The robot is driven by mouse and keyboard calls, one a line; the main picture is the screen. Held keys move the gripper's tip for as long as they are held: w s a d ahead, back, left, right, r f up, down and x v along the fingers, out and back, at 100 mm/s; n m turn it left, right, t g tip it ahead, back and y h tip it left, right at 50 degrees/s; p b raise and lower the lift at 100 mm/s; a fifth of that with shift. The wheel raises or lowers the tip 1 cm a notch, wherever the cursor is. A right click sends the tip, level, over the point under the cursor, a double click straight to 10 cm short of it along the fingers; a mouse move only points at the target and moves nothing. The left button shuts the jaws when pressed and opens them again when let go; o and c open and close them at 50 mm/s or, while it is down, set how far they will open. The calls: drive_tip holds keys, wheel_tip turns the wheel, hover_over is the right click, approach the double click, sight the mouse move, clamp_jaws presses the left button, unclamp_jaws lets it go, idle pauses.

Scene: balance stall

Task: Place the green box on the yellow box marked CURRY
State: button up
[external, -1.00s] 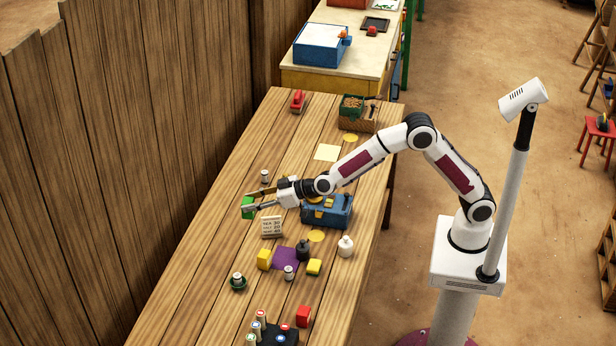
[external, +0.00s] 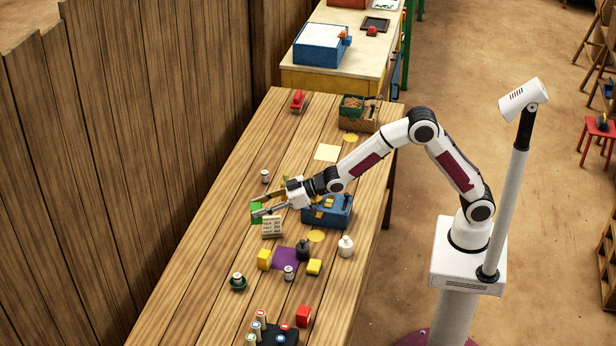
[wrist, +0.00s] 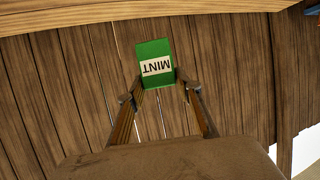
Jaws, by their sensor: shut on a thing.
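The green box (external: 256,213) is held in my gripper (external: 260,207), just behind the small price sign. In the wrist view the green box (wrist: 153,50) reads MINT and sits between the tips of my gripper (wrist: 160,90). One yellow box (external: 264,259) stands left of the purple cloth. Another yellow box (external: 313,267) lies right of the cloth. Their labels are too small to read, so I cannot tell which is marked CURRY.
The price sign (external: 272,227) stands close in front of my gripper. A blue balance (external: 328,211) is to its right. The purple cloth (external: 286,258), a dark bottle (external: 303,251) and a white bottle (external: 346,246) are nearer the front. The table's left side is mostly clear.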

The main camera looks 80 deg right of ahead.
drive_tip(key=shift+n+y, duration=0.4)
drive_tip(key=shift+y, duration=0.1)
drive_tip(key=s+a+f, duration=0.2)
drive_tip(key=shift+s+a+f, duration=0.1)
drive_tip(key=shift+s+f, duration=0.1)
drive_tip(key=shift+f, duration=0.2)
hover_over(268, 253)
wheel_tip(268, 253, down, 6)
drive_tip(key=shift+f, duration=0.15)
drive_tip(key=shift+a+f, duration=0.1)
idle(0.4)
drive_tip(key=shift+f, duration=1.8)
drive_tip(key=shift+f, duration=0.1)
drive_tip(key=o, duration=1.1)
